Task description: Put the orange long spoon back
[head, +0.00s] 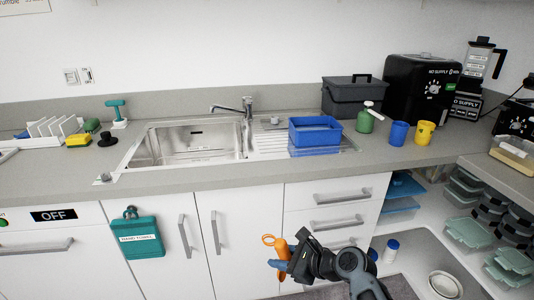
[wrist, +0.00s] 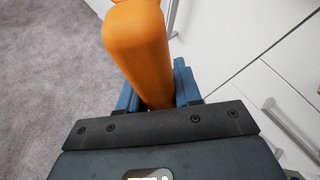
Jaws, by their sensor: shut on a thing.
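The orange long spoon (head: 282,249) is in my gripper (head: 280,264), in front of the white cabinet doors and below the counter edge in the head view. A ring-like orange end points up and left. In the wrist view the thick orange handle of the spoon (wrist: 140,45) stands between the two blue fingers of my gripper (wrist: 158,90), which are shut on it. The far end of the spoon is out of the wrist view.
The counter holds a sink (head: 190,142), a blue bin (head: 315,132), a green bottle (head: 365,122), a blue cup (head: 399,133) and a yellow cup (head: 425,133). Open shelves at right hold several containers (head: 468,232).

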